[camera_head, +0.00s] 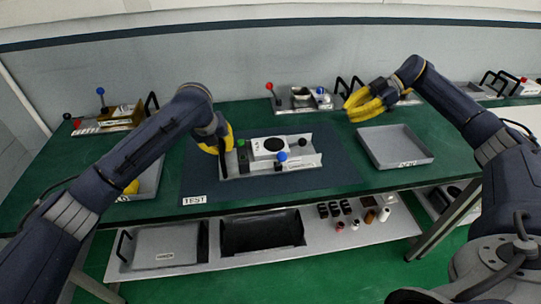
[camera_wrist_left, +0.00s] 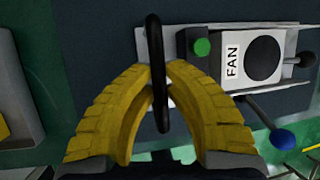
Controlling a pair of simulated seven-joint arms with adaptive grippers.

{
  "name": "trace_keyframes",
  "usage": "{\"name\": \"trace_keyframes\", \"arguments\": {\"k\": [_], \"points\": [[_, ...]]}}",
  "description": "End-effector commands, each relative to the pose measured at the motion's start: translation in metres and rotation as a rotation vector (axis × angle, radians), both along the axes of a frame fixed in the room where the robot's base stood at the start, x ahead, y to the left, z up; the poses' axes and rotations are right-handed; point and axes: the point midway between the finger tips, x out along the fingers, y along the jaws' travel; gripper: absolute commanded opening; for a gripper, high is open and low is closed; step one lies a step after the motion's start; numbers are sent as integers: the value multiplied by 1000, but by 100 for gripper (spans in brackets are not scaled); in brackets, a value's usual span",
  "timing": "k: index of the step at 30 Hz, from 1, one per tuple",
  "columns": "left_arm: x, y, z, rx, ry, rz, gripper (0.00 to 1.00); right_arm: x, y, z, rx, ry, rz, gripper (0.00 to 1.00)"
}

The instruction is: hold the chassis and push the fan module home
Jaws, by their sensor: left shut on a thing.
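The chassis (camera_head: 308,163) is a pale open tray on the dark mat in the middle of the green table. The fan module (camera_head: 267,146), a white block with a round black opening, sits in it; its FAN label shows in the left wrist view (camera_wrist_left: 233,60). My left gripper (camera_head: 223,150) is at the chassis's left end. In the left wrist view its yellow fingers (camera_wrist_left: 160,88) are closed around the black handle (camera_wrist_left: 157,50) there. A blue-knobbed lever (camera_head: 282,157) stands at the front of the module. My right gripper (camera_head: 365,105) is away, above the table's back right; its finger gap is unclear.
A grey tray (camera_head: 428,158) lies empty right of the mat. Another tray (camera_head: 152,180) holding something yellow is partly behind my left arm. Units with levers and handles (camera_head: 302,101) line the back. Small parts and bins lie on the lower shelf (camera_head: 262,261).

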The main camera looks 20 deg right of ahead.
Motion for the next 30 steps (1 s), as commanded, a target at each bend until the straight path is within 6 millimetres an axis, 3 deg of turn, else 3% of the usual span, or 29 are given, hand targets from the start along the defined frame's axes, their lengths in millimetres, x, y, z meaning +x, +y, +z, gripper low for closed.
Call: {"name": "trace_keyframes", "arguments": {"k": [8,9,15,25,30], "points": [[0,0,-1,0,2,0,0,0,-1,1,0,-1,-1,0],[0,0,-1,0,2,0,16,0,-1,1,0,-1,-1,0],[0,0,-1,0,1,0,38,0,-1,1,0,-1,-1,0],[-1,1,4,-1,-1,0,38,0,-1,1,0,-1,-1,0],[-7,7,23,0,-3,-1,38,0,-1,1,0,-1,0,0]]}}
